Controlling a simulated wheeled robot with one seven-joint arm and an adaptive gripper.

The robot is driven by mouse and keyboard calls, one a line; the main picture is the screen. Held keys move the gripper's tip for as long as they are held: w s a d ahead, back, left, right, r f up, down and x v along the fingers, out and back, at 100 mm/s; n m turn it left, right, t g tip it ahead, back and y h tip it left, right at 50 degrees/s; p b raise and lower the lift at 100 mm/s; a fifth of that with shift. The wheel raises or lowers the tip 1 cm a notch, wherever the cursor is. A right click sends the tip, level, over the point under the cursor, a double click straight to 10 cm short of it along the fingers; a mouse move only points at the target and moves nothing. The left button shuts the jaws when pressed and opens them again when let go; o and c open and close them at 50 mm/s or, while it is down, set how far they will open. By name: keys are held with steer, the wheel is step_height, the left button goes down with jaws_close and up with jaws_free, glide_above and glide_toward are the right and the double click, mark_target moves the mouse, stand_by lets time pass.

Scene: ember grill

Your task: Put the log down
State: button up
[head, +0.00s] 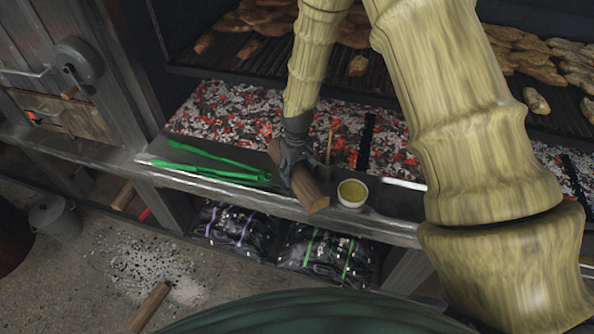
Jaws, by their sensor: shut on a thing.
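The brown log (308,188) is at the metal ledge in front of the coals in the head view, tilted with its near end toward me. My gripper (294,162) is above it and shut on its middle. The fingers partly hide the log's far part. I cannot tell whether the log touches the ledge (225,184) or is held just above it. Another log (150,307) lies on the floor at the lower left, apart from my gripper.
Green tongs (210,163) lie on the ledge left of the log. A small bowl of yellowish sauce (352,193) stands close on its right. Glowing coals (220,118) lie behind, below the grill grate with meat. A bucket (55,215) stands on the floor; bags (235,230) sit under the ledge.

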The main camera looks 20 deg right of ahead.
steer(key=shift+f, duration=0.1)
steer(key=o, duration=1.4)
steer(key=shift+r, duration=0.2)
